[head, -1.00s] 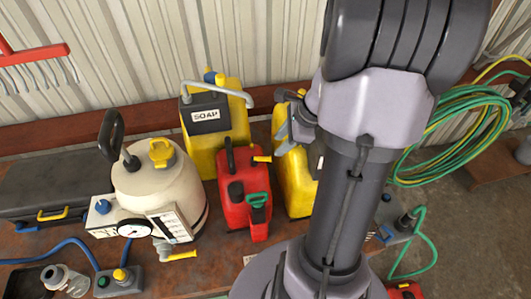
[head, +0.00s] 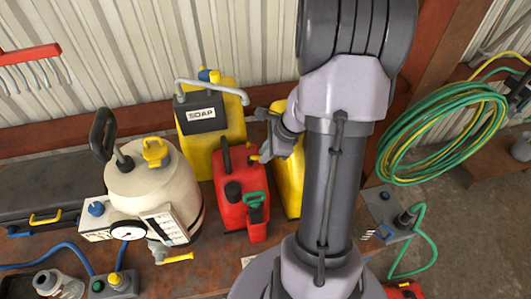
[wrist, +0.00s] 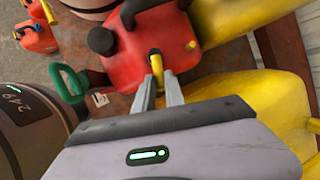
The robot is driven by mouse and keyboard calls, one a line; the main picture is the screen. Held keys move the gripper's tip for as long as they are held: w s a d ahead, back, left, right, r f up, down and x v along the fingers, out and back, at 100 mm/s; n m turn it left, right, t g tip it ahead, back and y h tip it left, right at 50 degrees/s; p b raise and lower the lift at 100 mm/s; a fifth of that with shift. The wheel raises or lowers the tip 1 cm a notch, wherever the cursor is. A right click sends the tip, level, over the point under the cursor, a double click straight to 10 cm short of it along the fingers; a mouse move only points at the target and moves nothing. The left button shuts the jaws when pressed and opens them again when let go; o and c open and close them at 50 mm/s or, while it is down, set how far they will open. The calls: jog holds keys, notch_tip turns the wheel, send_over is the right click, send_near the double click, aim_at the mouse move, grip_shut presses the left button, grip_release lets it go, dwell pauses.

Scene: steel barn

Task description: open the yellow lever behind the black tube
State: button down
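A yellow lever (wrist: 157,63) sticks out of a dark socket on the red can (wrist: 130,68), which also carries a black cap (wrist: 101,41) and an upright black tube (head: 226,155). In the head view the lever is mostly covered by my gripper (head: 261,153), which reaches in from the right at the can's upper right side. In the wrist view my two fingertips (wrist: 160,82) lie on either side of the lever's near end, with a narrow gap. I cannot tell whether they press on it.
A yellow soap jug (head: 228,145) stands behind the red can, and another yellow can (head: 290,185) stands close on its right. A cream tank (head: 150,190) with a gauge and a yellow-handled valve (head: 178,258) stands left. A green and yellow hose coil (head: 440,135) hangs right.

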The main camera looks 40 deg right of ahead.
jog(key=n, duration=0.1)
jog(key=n+y, duration=0.1)
jog(key=shift+w+d+n, duration=0.3)
jog(key=shift+w+d, duration=0.1)
jog(key=c, duration=1.4)
grip_release()
jog(key=p+v, duration=0.2)
jog(key=v, duration=1.5)
jog(key=shift+w+r+p, duration=0.2)
jog(key=shift+r+p, duration=0.1)
